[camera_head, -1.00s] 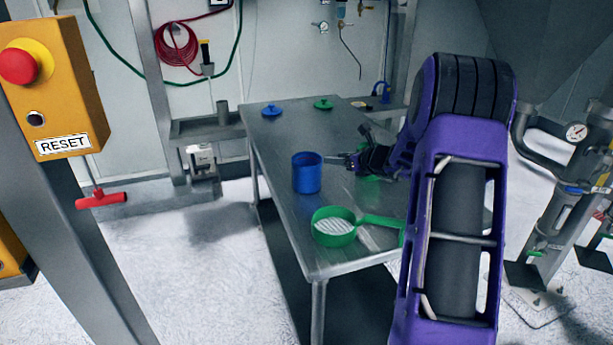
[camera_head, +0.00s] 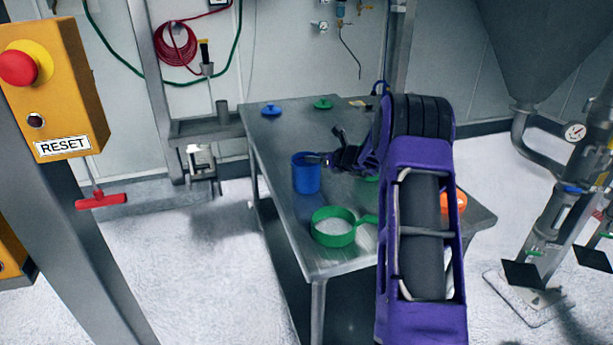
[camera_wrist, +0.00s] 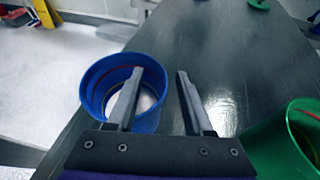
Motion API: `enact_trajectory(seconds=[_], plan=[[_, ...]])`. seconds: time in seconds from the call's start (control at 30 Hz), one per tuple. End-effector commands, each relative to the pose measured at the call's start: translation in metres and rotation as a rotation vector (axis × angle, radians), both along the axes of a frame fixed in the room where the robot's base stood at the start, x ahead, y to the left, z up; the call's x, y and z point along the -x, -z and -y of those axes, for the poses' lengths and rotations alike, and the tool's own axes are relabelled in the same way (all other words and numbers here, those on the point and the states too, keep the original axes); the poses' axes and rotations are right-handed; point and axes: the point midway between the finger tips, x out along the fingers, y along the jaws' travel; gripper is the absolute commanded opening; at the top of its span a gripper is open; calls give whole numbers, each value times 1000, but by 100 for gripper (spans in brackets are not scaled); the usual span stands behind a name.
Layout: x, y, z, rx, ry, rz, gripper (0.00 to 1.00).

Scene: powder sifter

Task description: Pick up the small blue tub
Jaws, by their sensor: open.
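The small blue tub (camera_head: 306,176) stands upright on the metal table, left of my gripper in the head view. In the wrist view the blue tub (camera_wrist: 98,92) is open at the top, with a pale inside and a red line on its inner wall. My gripper (camera_wrist: 158,74) is open. Its left finger reaches over the tub's opening and its right finger is outside, so the tub's right wall lies between the fingers in that view. In the head view my gripper (camera_head: 322,158) is at the tub's upper right rim. Whether the fingers touch the wall cannot be told.
A green sieve (camera_head: 333,228) lies near the table's front edge. A green tub (camera_wrist: 285,140) stands right of my gripper, mostly hidden in the head view. Blue (camera_head: 271,110) and green (camera_head: 322,104) lids lie at the back. An orange thing (camera_head: 460,202) is at the right.

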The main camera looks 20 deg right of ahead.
Motion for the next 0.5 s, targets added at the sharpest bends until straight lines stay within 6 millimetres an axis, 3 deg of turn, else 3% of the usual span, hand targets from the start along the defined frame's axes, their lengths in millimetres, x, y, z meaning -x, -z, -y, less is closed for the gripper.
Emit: enact_trajectory(seconds=[0.07, 0.33, 0.5], plan=[[0, 0, 0, 0, 0, 0, 48], [0, 0, 0, 0, 0, 0, 0], [1, 0, 0, 0, 0, -1, 0]])
